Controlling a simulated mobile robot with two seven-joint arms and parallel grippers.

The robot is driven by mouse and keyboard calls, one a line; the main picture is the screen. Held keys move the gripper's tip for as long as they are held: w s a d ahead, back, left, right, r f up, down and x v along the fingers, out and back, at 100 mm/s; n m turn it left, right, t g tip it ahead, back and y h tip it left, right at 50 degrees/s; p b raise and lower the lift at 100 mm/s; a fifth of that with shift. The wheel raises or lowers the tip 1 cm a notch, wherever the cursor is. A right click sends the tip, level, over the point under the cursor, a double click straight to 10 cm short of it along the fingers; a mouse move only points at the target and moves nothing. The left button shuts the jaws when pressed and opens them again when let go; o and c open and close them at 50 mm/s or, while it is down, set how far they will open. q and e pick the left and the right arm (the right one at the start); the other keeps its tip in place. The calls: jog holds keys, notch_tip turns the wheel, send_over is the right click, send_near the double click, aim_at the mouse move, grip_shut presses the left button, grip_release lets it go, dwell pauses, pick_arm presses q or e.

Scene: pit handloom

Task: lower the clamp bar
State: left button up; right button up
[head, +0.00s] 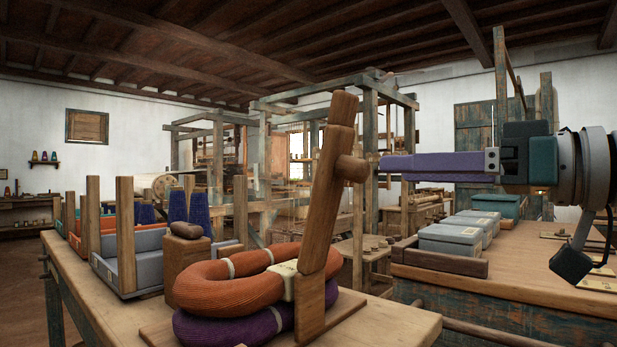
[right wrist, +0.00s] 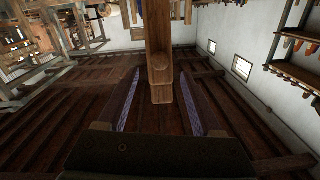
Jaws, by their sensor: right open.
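The clamp bar (head: 325,190) is a wooden lever that stands raised and slightly tilted above a short wooden post (head: 310,310) on the near table. A round wooden peg (head: 351,169) sticks out of its right side. An orange coil (head: 230,287) lies on a purple coil (head: 240,327) beside the post. My right gripper (head: 384,165) comes in from the right, with its purple fingers level with the peg. In the right wrist view the bar (right wrist: 158,28) shows between the open fingers, its end toward me. I cannot tell whether the fingers touch the peg.
A wooden block with a rounded top (head: 186,250) stands left of the coils. Grey trays (head: 128,272) with upright posts and blue cones are behind it. A second table (head: 490,280) at the right carries grey boxes (head: 450,239). Loom frames stand behind.

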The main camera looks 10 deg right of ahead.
aim_at(366, 170)
jog(key=x, duration=0.6)
jog(key=shift+w+a, duration=0.1)
jog(key=shift+w, duration=0.05)
grip_shut()
dwell(0.4)
dwell(0.8)
